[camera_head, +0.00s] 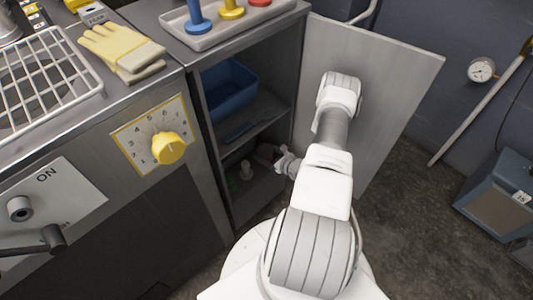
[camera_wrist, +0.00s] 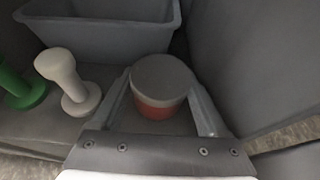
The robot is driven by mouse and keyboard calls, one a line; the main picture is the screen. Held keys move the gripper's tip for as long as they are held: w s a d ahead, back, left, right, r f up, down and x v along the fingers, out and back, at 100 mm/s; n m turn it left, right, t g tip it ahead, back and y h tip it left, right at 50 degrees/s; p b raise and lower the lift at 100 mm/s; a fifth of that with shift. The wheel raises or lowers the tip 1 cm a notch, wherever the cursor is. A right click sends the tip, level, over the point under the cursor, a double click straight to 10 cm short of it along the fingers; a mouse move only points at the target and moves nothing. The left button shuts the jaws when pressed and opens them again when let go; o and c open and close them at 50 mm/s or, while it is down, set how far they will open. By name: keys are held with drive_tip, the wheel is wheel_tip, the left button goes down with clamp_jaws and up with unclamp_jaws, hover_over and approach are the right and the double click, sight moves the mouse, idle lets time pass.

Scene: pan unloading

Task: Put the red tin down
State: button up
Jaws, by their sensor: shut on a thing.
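The red tin (camera_wrist: 158,108), with a flat grey lid, sits upright between the two fingers of my gripper (camera_wrist: 162,98) in the wrist view. The fingers are shut on its sides. In the head view my gripper (camera_head: 280,158) reaches into the lower compartment of the open cabinet (camera_head: 190,110). There the tin is small, dark and hard to make out. I cannot tell whether its base touches the compartment floor.
A white peg-like piece (camera_wrist: 70,82) and a green one (camera_wrist: 20,88) stand left of the tin. A grey bin (camera_wrist: 100,35) is behind it. A blue bin (camera_head: 229,88) is on the upper shelf. The open door (camera_head: 385,85) stands right of my arm.

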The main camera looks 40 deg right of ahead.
drive_tip(key=shift+f, duration=0.5)
drive_tip(key=shift+f, duration=0.15)
drive_tip(key=o, duration=1.2)
drive_tip(key=shift+r, duration=0.2)
